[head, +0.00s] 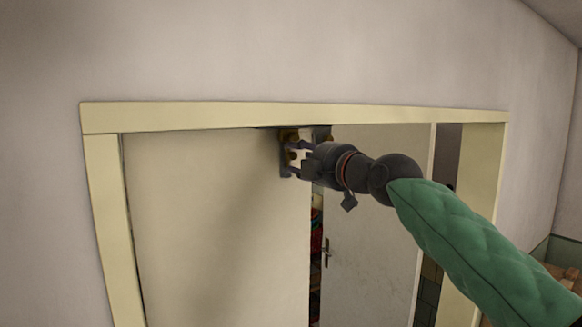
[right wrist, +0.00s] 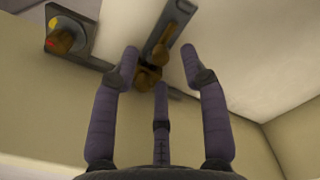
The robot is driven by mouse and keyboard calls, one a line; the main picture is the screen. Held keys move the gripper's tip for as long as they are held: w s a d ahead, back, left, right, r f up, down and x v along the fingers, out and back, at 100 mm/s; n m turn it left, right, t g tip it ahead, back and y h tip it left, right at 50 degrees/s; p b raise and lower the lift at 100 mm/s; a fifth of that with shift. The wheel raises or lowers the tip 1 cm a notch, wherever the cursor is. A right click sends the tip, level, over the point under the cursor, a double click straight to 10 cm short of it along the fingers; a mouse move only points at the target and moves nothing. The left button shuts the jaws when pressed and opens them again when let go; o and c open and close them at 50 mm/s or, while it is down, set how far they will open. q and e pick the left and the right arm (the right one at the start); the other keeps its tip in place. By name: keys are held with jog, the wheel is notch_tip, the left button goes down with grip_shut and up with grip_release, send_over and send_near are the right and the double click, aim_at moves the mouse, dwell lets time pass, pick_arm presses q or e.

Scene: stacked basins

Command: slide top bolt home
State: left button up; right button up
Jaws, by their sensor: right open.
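The top bolt (head: 287,138) sits at the upper inner corner of the left door leaf (head: 210,215), just under the frame's head. In the right wrist view the bolt shows as a brass-brown knob and bar (right wrist: 147,77) on a long grey plate (right wrist: 172,28). My right gripper (head: 298,158) is at the bolt and partly hides it in the head view. Its purple-grey fingers (right wrist: 158,65) are spread around the brass knob in the right wrist view. I cannot tell whether they touch it. My left gripper is out of view.
A cream frame (head: 290,116) surrounds the doors. The right leaf (head: 375,215) has a lever handle (head: 326,252); a narrow gap with coloured things shows between the leaves. A square fitting (right wrist: 68,38) with a red and yellow knob sits left of the bolt in the wrist view.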

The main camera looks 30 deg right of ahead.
jog(key=s+b, duration=0.1)
jog(key=s, duration=0.2)
jog(key=shift+s+d, duration=0.15)
dwell(0.5)
dwell(0.4)
